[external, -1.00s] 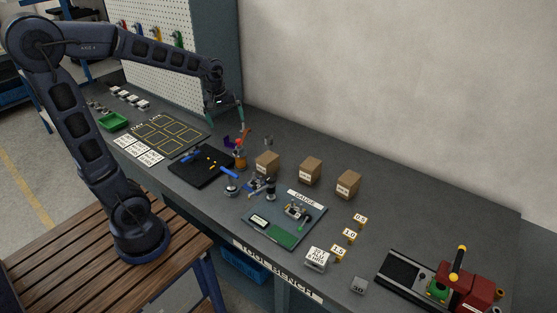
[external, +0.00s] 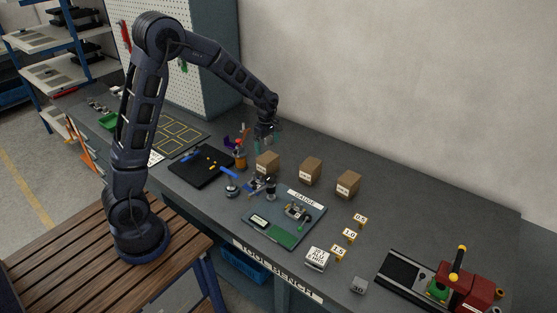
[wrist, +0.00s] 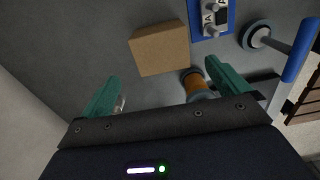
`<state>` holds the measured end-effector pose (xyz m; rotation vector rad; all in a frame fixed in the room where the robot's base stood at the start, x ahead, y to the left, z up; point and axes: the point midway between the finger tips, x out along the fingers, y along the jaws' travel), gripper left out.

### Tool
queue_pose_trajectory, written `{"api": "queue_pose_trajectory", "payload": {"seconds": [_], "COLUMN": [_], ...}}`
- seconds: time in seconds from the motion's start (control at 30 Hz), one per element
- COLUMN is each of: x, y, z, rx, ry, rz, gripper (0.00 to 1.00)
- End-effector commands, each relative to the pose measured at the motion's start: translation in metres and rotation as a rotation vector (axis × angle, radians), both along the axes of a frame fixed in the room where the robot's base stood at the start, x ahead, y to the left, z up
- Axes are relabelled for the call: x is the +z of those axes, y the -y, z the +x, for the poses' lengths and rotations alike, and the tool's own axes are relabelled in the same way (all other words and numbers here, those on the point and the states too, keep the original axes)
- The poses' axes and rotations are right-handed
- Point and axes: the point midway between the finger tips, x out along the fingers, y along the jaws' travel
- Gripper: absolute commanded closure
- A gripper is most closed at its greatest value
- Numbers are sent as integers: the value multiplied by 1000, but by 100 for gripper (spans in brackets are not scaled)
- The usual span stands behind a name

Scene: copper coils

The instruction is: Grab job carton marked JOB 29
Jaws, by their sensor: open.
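Three brown cartons stand in a row at the back of the bench: the left one (external: 267,162), the middle one (external: 310,171) and the right one (external: 348,184). Each has a small white label, too small to read for the job number. My gripper (external: 266,140) is above the bench, just behind and over the left carton. In the wrist view one carton (wrist: 160,49) lies ahead of the green fingers (wrist: 160,88), with no label visible on it. The fingers are apart and nothing is between them.
A gauge mat (external: 270,232) lies in front of the cartons. The wall runs close behind.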

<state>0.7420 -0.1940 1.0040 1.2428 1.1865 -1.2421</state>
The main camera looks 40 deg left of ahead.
Motion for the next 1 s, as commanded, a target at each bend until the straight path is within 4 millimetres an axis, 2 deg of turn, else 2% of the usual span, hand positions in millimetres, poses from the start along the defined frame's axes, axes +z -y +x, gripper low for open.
{"api": "queue_pose_trajectory", "payload": {"seconds": [0.3,0.67,1.0], "x": [-42,-63,-105], "y": [0,0,0], "z": [0,-1,-2], "rx": [3,2,2], "ry": [-4,-2,-3], "rz": [1,0,1], "gripper": [0,0,0]}}
